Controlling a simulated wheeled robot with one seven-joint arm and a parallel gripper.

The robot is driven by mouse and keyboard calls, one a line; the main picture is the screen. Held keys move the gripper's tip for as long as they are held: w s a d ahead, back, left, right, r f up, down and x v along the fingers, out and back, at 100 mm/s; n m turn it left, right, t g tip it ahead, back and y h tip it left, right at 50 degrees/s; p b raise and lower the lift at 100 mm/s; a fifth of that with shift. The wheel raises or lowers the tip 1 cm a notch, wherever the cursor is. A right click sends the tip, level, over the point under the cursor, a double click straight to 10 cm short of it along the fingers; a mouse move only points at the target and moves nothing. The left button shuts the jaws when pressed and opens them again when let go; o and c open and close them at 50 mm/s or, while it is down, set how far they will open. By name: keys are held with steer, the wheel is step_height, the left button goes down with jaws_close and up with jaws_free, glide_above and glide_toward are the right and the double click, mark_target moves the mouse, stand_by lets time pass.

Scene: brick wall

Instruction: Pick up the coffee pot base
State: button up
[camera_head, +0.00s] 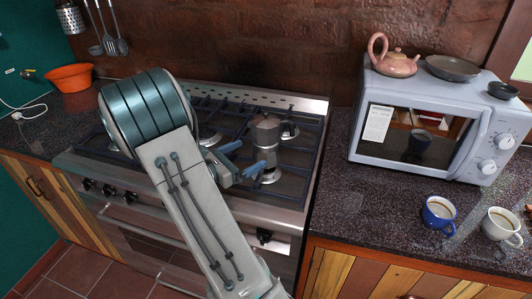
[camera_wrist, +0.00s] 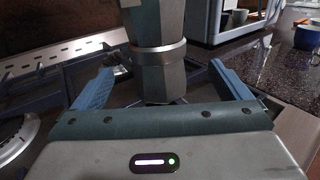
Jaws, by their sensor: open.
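A grey metal moka coffee pot (camera_head: 267,132) stands upright on the stove, its handle to the right. Its base (camera_wrist: 160,80) shows in the wrist view as the tapered part below a raised ring, with the pot's upper body (camera_wrist: 157,20) above and cut off by the frame. My gripper (camera_head: 243,158) has blue fingers and is open and empty. In the wrist view, my gripper (camera_wrist: 160,72) points at the pot, with one finger on each side of the base in the picture. The base appears ahead of the fingers; contact is not visible. The base's bottom is partly hidden by my gripper.
The stove (camera_head: 300,185) has dark grates around the pot. To the right, a microwave (camera_head: 350,140) carries a pink teapot (camera_head: 394,62) and dishes. A blue cup (camera_head: 438,213) and a white cup (camera_head: 502,226) stand on the counter. An orange bowl (camera_head: 69,78) is at the left.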

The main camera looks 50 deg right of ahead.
mark_target(266, 151)
steer(key=d, duration=0.2)
steer(key=d+p, duration=0.1)
steer(key=d, duration=0.4)
steer(key=shift+s+d, duration=0.3)
steer(key=shift+d, duration=0.1)
steer(key=c, duration=1.2)
steer(key=shift+c, duration=0.4)
steer(key=shift+r, duration=0.15)
